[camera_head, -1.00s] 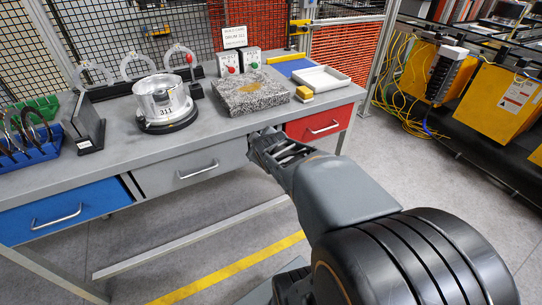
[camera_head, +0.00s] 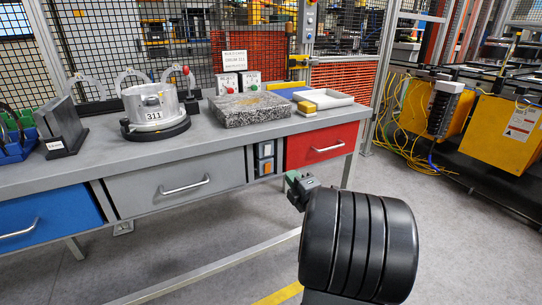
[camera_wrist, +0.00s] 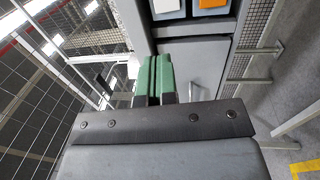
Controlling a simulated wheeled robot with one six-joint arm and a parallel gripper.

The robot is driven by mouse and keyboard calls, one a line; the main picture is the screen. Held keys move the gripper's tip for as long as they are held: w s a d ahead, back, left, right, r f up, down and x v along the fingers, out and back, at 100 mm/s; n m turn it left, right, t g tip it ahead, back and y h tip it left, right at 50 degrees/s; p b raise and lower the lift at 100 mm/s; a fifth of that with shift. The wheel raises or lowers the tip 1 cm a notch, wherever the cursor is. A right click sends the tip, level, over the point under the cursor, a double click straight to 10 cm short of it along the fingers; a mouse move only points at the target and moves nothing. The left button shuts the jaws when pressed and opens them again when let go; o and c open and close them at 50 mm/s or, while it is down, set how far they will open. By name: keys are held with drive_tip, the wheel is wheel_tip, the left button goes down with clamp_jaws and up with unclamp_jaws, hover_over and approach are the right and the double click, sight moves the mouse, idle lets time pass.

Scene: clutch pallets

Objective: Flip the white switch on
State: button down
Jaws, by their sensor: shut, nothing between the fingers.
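The white switch (camera_head: 265,150) sits in the upper half of a narrow panel under the bench top, between the grey and red drawers. An orange switch (camera_head: 265,168) is just below it. In the wrist view the white switch (camera_wrist: 166,5) and the orange switch (camera_wrist: 212,3) are side by side at the top edge, partly cut off. My gripper (camera_head: 292,178) is below and right of the panel in the head view, apart from it. Its green fingers (camera_wrist: 153,78) are shut together and empty, pointing towards the switches. Whether the white switch is on cannot be told.
The grey drawer (camera_head: 160,187) is left of the panel and the red drawer (camera_head: 322,146) is right of it, both closed with protruding handles. A granite block (camera_head: 248,109) and a metal drum (camera_head: 150,105) stand on the bench. The floor in front is clear.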

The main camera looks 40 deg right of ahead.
sight(268, 148)
drive_tip(key=shift+w, duration=0.1)
drive_tip(key=w, duration=0.4)
drive_tip(key=w+d+r+b, duration=0.1)
drive_tip(key=w, duration=0.4)
drive_tip(key=w+r, duration=0.1)
drive_tip(key=w, duration=0.3)
drive_tip(key=shift+w+d+b, duration=0.3)
drive_tip(key=shift+d+b, duration=0.05)
drive_tip(key=shift+d, duration=0.05)
